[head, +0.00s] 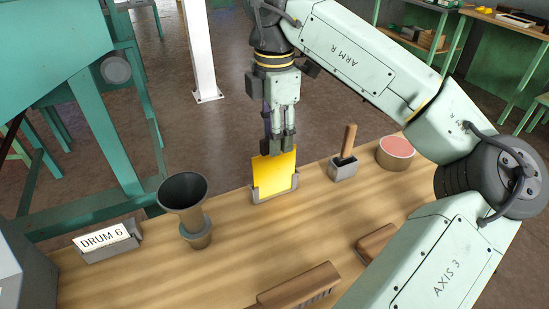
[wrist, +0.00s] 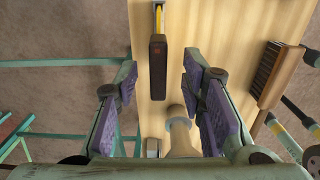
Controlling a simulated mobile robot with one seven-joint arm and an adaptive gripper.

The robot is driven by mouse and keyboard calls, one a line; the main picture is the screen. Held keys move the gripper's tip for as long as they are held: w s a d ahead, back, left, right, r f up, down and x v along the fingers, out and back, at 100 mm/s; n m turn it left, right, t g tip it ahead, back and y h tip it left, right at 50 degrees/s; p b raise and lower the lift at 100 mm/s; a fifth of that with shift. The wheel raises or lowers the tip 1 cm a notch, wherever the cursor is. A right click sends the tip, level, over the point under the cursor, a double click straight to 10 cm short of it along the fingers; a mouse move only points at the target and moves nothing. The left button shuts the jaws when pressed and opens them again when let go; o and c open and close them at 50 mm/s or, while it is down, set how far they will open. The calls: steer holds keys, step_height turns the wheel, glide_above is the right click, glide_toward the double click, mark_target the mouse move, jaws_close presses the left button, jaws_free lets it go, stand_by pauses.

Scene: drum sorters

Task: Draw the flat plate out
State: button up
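The flat plate (head: 275,172) is yellow and stands upright in a grey slotted holder (head: 274,195) on the wooden bench. My gripper (head: 278,146) is directly above it, pointing down, with its fingertips at the plate's top edge. In the wrist view the two purple-padded fingers of my gripper (wrist: 160,82) are apart. A dark brown block (wrist: 158,68) shows between them, with a gap on both sides. The plate appears there as a thin yellow strip (wrist: 159,22) beyond the block. The block seems to sit on the plate's top, but the join is hidden.
A funnel-topped vessel (head: 185,205) and a DRUM 6 sign (head: 103,240) stand left of the holder. A wooden handle (head: 349,140) in a grey block and a pink-topped tin (head: 396,152) stand right. A brush (head: 298,286) lies in front.

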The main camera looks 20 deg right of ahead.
mark_target(275, 168)
steer(key=shift+f, duration=1.5)
steer(key=shift+w, duration=0.1)
steer(key=shift+c, duration=0.2)
jaws_close()
